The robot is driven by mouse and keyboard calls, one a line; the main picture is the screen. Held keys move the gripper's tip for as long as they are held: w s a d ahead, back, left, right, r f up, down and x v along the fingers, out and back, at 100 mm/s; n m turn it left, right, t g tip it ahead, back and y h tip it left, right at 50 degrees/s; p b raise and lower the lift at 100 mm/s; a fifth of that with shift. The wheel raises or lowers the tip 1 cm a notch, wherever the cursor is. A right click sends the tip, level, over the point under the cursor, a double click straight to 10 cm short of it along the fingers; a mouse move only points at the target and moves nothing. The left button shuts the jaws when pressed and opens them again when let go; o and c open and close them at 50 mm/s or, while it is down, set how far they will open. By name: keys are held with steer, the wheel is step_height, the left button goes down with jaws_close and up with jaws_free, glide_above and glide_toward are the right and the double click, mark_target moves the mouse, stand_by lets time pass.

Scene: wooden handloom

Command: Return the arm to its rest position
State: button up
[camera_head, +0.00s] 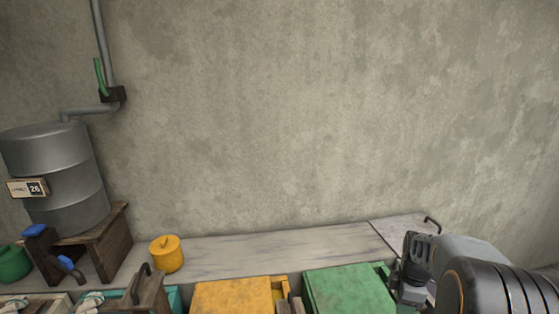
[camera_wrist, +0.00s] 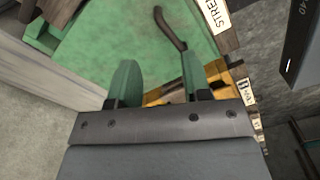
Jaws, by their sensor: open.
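My arm comes in from the lower right of the head view, and the gripper end is partly cut off and hard to make out there. In the wrist view my gripper (camera_wrist: 158,80) shows two green fingertips set well apart, with nothing between them. Beyond the fingers lies a green box (camera_wrist: 95,40) with a dark curved handle (camera_wrist: 170,28). A yellow box (camera_wrist: 222,78) shows behind and beside the right finger. I cannot tell the exact gap between the fingers and the boxes.
A yellow-lidded box (camera_head: 235,297) and a green-lidded box (camera_head: 345,288) stand before the bench (camera_head: 260,255). A yellow pot (camera_head: 166,254) sits on the bench. A grey metal drum (camera_head: 55,175) rests on a wooden stand at left.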

steer(key=s+a+r+m+t+p, duration=0.1)
steer(key=s+a+r+m, duration=0.4)
steer(key=a, duration=0.3)
steer(key=s+a+r+m+t+p, duration=0.2)
steer(key=s+a+r+m, duration=0.3)
steer(key=a+m, duration=0.3)
steer(key=shift+s+a+r+m+t, duration=0.2)
steer(key=shift+a+r+m+t, duration=0.15)
steer(key=shift+a, duration=0.1)
steer(key=shift+d, duration=0.1)
